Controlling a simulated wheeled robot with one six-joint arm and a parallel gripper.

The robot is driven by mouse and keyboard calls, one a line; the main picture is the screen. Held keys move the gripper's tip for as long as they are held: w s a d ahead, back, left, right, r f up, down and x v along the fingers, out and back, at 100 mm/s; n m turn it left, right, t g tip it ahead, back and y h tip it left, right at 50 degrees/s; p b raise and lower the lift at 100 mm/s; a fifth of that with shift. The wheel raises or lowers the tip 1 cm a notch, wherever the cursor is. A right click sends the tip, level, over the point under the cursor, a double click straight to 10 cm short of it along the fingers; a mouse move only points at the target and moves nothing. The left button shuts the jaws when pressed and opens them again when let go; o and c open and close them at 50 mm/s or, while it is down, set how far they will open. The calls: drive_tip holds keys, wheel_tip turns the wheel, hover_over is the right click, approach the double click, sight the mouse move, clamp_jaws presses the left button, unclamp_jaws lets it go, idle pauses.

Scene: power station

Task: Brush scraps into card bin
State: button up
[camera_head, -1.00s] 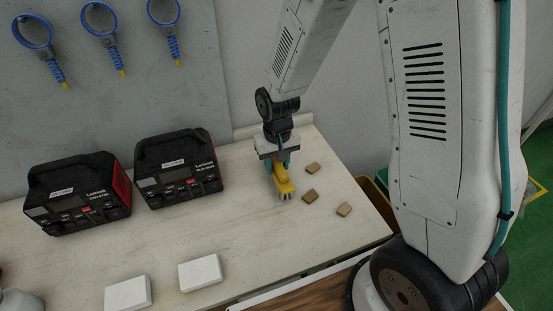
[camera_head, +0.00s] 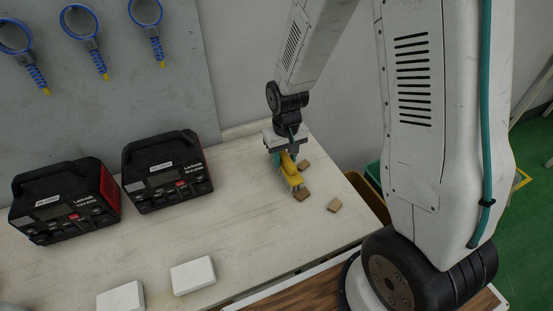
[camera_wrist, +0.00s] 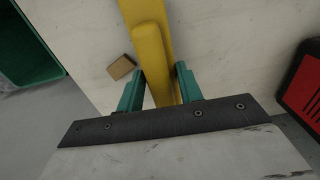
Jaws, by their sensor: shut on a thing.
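My gripper (camera_head: 285,158) is shut on a yellow brush (camera_head: 290,172), low over the white bench near its right end. In the wrist view the brush handle (camera_wrist: 155,55) runs between the two green fingers. The brush head is beside the scraps. Three small brown scraps lie on the bench: one behind the brush (camera_head: 304,165), one at the brush's front (camera_head: 302,195), and one nearer the right edge (camera_head: 334,205). One scrap shows left of the handle in the wrist view (camera_wrist: 121,67). A yellow bin (camera_head: 362,190) stands off the bench's right edge, partly hidden by my arm.
Two black and red power units (camera_head: 65,200) (camera_head: 167,172) stand on the bench to the left. Two white blocks (camera_head: 193,275) (camera_head: 121,298) lie near the front edge. A green bin (camera_head: 374,172) is beside the yellow one. The bench middle is clear.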

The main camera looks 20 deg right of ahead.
drive_tip(key=d, duration=1.7)
drive_tip(key=shift+d, duration=0.35)
idle(0.4)
idle(0.6)
wheel_tip(320, 180, up, 7)
idle(0.6)
idle(0.4)
